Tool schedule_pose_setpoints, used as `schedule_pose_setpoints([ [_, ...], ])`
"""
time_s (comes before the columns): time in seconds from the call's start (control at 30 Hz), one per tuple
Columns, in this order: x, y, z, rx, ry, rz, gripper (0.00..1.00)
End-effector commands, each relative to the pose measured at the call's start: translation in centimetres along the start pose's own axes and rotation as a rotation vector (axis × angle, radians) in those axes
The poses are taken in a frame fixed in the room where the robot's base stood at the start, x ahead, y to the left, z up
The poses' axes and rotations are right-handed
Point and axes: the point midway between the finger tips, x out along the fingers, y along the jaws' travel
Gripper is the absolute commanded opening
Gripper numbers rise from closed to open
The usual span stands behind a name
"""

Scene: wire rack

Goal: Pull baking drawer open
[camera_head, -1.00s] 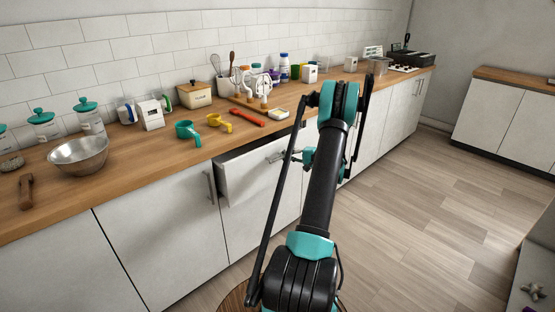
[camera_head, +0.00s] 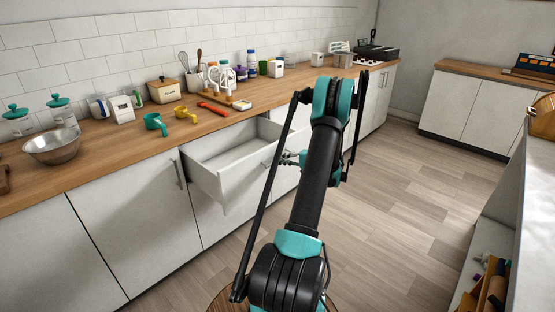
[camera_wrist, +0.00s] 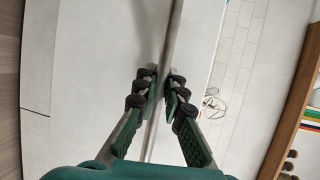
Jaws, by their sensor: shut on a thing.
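The white drawer (camera_head: 240,188) under the wooden counter is pulled well out in the head view, and its inside looks empty. Its metal bar handle (camera_wrist: 174,35) runs between my fingers in the wrist view. My gripper (camera_wrist: 161,84) is shut on this handle, with a finger pad on each side of the bar. In the head view my gripper (camera_head: 290,158) is at the drawer's front, partly hidden by my arm. The right part of the drawer front is hidden behind my arm.
A closed cabinet door with an upright handle (camera_head: 178,172) is left of the drawer. The floor (camera_head: 400,200) to the right is clear; a shelf unit (camera_head: 510,220) stands at the far right.

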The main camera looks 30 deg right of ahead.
Motion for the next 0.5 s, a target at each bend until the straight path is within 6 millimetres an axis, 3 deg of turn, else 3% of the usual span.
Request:
schedule_pose_setpoints([
  [0.33, -0.1, 0.06, 0.0, 0.0, 0.001, 0.001, 0.0],
  [0.37, -0.1, 0.06, -0.01, 0.0, 0.001, 0.001, 0.12],
  [0.5, -0.09, 0.04, 0.0, 0.0, 0.001, 0.001, 0.29],
])
